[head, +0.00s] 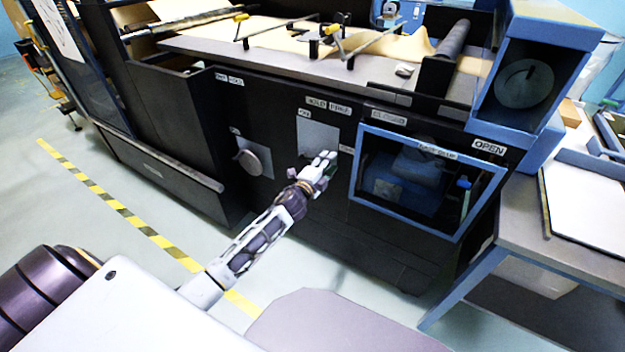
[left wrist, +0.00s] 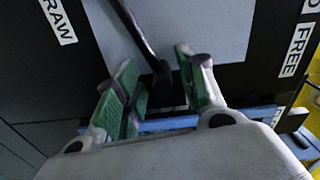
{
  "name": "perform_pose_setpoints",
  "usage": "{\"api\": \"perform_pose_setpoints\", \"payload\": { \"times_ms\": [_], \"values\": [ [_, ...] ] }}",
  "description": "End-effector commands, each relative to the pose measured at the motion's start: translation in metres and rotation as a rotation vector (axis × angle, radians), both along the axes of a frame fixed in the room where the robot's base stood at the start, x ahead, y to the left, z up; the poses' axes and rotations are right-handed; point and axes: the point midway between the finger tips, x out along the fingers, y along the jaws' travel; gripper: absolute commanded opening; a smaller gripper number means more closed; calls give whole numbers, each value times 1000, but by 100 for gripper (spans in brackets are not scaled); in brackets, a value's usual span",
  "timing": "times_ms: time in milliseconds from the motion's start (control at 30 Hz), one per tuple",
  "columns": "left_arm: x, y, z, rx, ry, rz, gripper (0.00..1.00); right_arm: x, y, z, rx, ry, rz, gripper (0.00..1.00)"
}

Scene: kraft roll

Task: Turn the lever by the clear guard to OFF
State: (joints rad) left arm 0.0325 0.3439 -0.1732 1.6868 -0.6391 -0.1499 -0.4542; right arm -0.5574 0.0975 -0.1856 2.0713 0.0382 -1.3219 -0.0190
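A dark lever (left wrist: 137,32) stands on a square grey plate (head: 313,130) in the black machine front, left of the blue-framed clear guard (head: 357,172). In the left wrist view the grey plate (left wrist: 215,35) lies behind the lever, whose dark end hangs between my green-padded fingers. My left gripper (head: 325,157) is at the lower right of the plate in the head view. It is open around the lever's end (left wrist: 157,65), with gaps showing at the sides. The gripper hides the lever in the head view. My right gripper is not in view.
A round grey knob (head: 250,162) on another plate is to the left. Labels sit around the plates; one reads FREE (left wrist: 292,50), another OPEN (head: 489,147). A blue-framed table (head: 560,245) stands at the right. Yellow-black tape (head: 130,217) marks the clear floor at left.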

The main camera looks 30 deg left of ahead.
Motion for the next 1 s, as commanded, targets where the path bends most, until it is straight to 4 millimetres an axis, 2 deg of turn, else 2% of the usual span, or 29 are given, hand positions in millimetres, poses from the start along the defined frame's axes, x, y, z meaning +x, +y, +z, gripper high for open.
{"api": "perform_pose_setpoints", "payload": {
  "times_ms": [1000],
  "values": [
    [-83, 8, 0, 1, 0, 2, 39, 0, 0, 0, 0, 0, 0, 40]
  ]
}}
